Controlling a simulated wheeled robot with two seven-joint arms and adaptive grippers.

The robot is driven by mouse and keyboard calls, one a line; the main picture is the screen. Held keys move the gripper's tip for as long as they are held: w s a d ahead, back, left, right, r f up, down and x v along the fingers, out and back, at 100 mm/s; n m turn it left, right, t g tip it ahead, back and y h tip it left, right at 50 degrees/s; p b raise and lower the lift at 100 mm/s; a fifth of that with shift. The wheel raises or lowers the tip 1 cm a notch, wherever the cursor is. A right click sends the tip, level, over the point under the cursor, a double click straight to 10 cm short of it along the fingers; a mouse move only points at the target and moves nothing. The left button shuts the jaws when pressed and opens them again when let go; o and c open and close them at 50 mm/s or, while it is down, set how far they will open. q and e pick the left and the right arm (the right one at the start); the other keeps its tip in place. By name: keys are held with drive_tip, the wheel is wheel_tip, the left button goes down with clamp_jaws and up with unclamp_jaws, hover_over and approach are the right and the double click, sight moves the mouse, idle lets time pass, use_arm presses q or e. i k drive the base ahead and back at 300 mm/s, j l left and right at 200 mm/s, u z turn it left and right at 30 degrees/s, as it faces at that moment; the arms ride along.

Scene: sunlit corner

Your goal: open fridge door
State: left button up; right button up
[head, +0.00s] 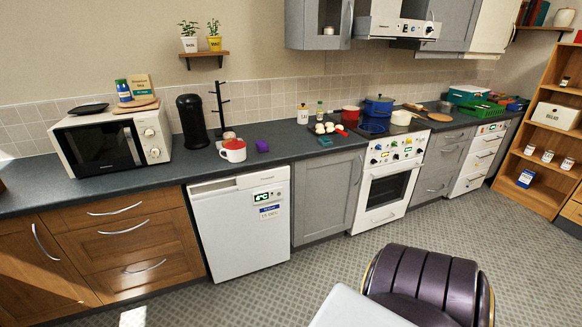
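A white under-counter appliance with a small green display and a blue-and-white label on its front, which looks like the fridge (235,232), stands left of centre below the dark worktop. Its flat front door appears shut, flush between the wooden drawers and a grey cupboard. A recessed strip runs along the top of the door. No separate bar handle shows on it. Neither of my grippers is in view.
Wooden drawers (128,236) stand left of the fridge, and a grey cupboard (325,196) and a white oven (386,190) to its right. A dark purple chair (425,287) stands at the front right. The patterned floor (270,292) before the fridge is clear.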

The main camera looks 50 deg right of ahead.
sight(242, 230)
drive_tip(key=z, duration=1.55)
